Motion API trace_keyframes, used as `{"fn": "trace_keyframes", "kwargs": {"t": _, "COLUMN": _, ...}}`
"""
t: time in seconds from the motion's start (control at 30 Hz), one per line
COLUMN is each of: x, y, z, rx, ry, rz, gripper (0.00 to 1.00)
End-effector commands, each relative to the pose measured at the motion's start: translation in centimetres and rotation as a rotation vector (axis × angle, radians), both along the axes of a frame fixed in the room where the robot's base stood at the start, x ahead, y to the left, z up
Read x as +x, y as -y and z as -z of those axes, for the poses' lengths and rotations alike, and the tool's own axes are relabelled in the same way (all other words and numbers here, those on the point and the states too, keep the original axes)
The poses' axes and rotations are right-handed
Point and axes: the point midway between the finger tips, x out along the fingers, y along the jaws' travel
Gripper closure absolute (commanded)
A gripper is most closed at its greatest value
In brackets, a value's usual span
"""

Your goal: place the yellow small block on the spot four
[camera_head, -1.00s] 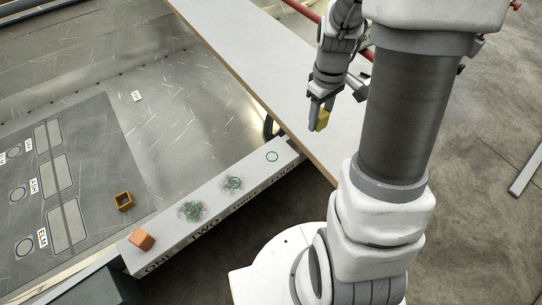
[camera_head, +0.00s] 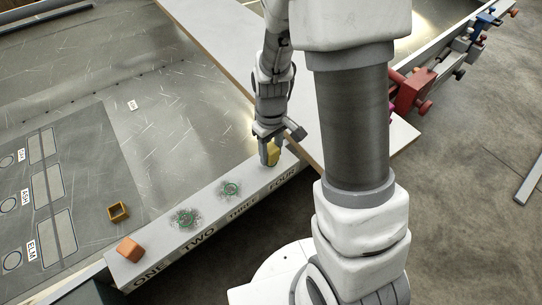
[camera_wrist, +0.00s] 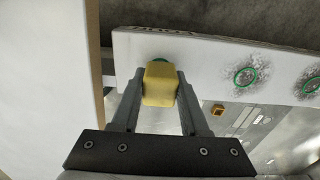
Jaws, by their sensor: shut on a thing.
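My gripper (camera_head: 269,158) is shut on the yellow small block (camera_head: 273,155) at the FOUR end of the white ledge (camera_head: 208,211). The block also shows between the fingers in the wrist view (camera_wrist: 160,86). Spot four is mostly hidden; a sliver of its green ring (camera_wrist: 158,60) shows just behind the block in the wrist view. I cannot tell whether the block touches the ledge.
An orange block (camera_head: 129,249) sits at ONE. Spots two (camera_head: 186,219) and three (camera_head: 230,188) are empty green rings with dark speckles. A long white board (camera_head: 203,36) runs close beside my gripper.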

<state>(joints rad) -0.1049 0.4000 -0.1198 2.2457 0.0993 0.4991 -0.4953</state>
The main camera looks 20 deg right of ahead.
Motion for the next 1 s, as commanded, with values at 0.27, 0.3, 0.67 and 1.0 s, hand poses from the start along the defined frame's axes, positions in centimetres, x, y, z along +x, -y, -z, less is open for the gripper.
{"fn": "trace_keyframes", "kwargs": {"t": 0.27, "x": 0.0, "y": 0.0, "z": 0.9, "rx": 0.0, "ry": 0.0, "rz": 0.0, "gripper": 1.0}}
{"fn": "trace_keyframes", "kwargs": {"t": 0.3, "x": 0.0, "y": 0.0, "z": 0.9, "rx": 0.0, "ry": 0.0, "rz": 0.0, "gripper": 1.0}}
{"fn": "trace_keyframes", "kwargs": {"t": 0.67, "x": 0.0, "y": 0.0, "z": 1.2, "rx": 0.0, "ry": 0.0, "rz": 0.0, "gripper": 0.26}}
{"fn": "trace_keyframes", "kwargs": {"t": 1.0, "x": 0.0, "y": 0.0, "z": 0.4, "rx": 0.001, "ry": 0.002, "rz": -0.001, "gripper": 0.26}}
